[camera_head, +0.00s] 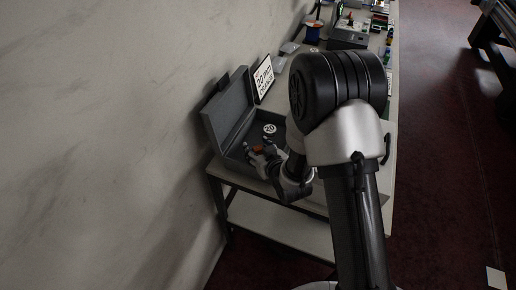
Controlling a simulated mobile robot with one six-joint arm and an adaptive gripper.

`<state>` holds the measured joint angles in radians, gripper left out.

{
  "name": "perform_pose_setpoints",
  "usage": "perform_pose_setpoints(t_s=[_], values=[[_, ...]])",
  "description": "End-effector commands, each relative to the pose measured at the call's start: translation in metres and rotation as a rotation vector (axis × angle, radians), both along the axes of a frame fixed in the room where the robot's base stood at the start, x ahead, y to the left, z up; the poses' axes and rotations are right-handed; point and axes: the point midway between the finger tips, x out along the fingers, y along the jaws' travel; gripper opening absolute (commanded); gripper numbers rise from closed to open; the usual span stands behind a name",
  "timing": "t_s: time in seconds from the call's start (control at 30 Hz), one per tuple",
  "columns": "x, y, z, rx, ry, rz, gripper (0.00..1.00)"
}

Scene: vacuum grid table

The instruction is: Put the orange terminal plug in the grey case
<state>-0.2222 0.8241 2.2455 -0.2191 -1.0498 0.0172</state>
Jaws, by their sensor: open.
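The grey case (231,132) stands open at the near left end of the table, its lid raised against the wall side. My gripper (256,151) is over the near part of the case and is open. A small orange piece, likely the orange terminal plug (259,148), shows between or just beyond the fingers. I cannot tell whether it touches them or rests on the case floor. A round white label with "20" (269,128) lies inside the case. My arm hides the right side of the case.
The long table (299,228) runs away along the wall (110,130). A sign (264,78) stands behind the case. Dark red floor lies open at the right.

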Motion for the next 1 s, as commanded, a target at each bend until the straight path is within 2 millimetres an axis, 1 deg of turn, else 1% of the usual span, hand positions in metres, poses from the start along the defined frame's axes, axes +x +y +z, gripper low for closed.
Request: perform_pose_setpoints(t_s=[0.17,0.27,0.37,0.6,0.7,1.0], values=[[0.0,0.0,0.001,0.0,0.0,0.0,0.47],[0.0,0.0,0.006,0.0,0.0,0.0,0.47],[-0.014,-0.007,0.012,0.0,0.002,-0.002,0.47],[-0.061,-0.029,0.038,0.0,0.002,-0.003,0.47],[-0.078,-0.037,0.048,0.0,0.005,-0.002,0.47],[-0.094,-0.044,0.056,0.0,0.002,0.001,0.47]])
